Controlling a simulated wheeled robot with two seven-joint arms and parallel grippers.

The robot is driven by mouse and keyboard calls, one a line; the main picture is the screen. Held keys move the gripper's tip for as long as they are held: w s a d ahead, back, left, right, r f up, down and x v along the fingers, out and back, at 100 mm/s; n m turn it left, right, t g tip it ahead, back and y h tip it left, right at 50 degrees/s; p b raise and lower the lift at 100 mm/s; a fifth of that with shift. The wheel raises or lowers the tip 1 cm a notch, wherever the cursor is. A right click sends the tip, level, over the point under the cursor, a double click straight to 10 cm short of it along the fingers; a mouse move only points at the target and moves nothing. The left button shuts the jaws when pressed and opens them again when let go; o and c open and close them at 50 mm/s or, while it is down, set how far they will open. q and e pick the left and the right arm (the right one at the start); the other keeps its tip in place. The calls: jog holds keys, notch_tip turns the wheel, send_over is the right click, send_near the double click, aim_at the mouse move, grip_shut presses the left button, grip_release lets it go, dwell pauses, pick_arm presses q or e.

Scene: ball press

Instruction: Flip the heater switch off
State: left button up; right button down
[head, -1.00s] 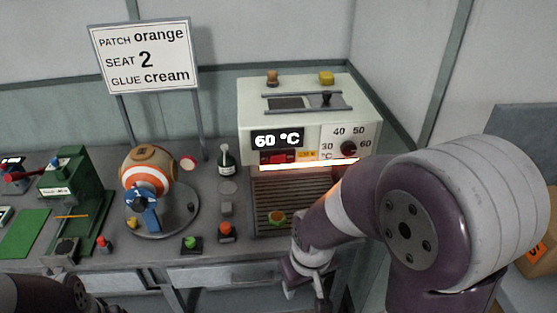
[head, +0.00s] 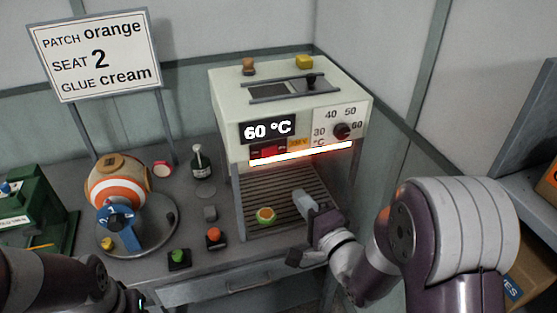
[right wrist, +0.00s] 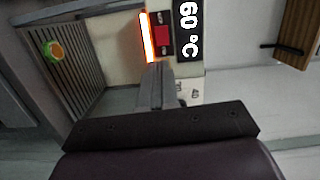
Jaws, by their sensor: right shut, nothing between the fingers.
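The cream heater (head: 225,118) stands at the back of the bench, and its display (head: 267,128) reads 60 °C. The red heater switch (head: 267,152) sits just under the display. It also shows in the right wrist view (right wrist: 163,37), beside the glowing orange-white bar (right wrist: 147,37). My right gripper (head: 303,200) is in front of the heater, above the slatted rack, below and right of the switch. Its shut, empty fingers (right wrist: 155,78) point towards the heater front, apart from the switch. Of my left arm only a dark part shows at bottom left; its fingers are out of view.
The slatted rack (head: 285,208) under the heater holds a small orange-green piece (head: 265,214). A dial (head: 342,131) is right of the display. A striped ball (head: 117,185) on a round stand, a bottle (head: 201,162) and buttons (head: 214,236) are to the left.

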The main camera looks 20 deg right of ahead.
aim_at(267, 154)
jog(key=shift+w+m, duration=0.1)
jog(key=shift+m, duration=0.2)
jog(key=shift+a, duration=0.1)
jog(key=shift+w, duration=0.1)
jog(key=w+a, duration=0.1)
jog(key=w, duration=0.3)
jog(key=w+p, duration=0.1)
jog(key=w, duration=0.4)
jog(key=w+a+p, duration=0.1)
jog(key=w, duration=0.3)
jog(key=shift+w+a, duration=0.3)
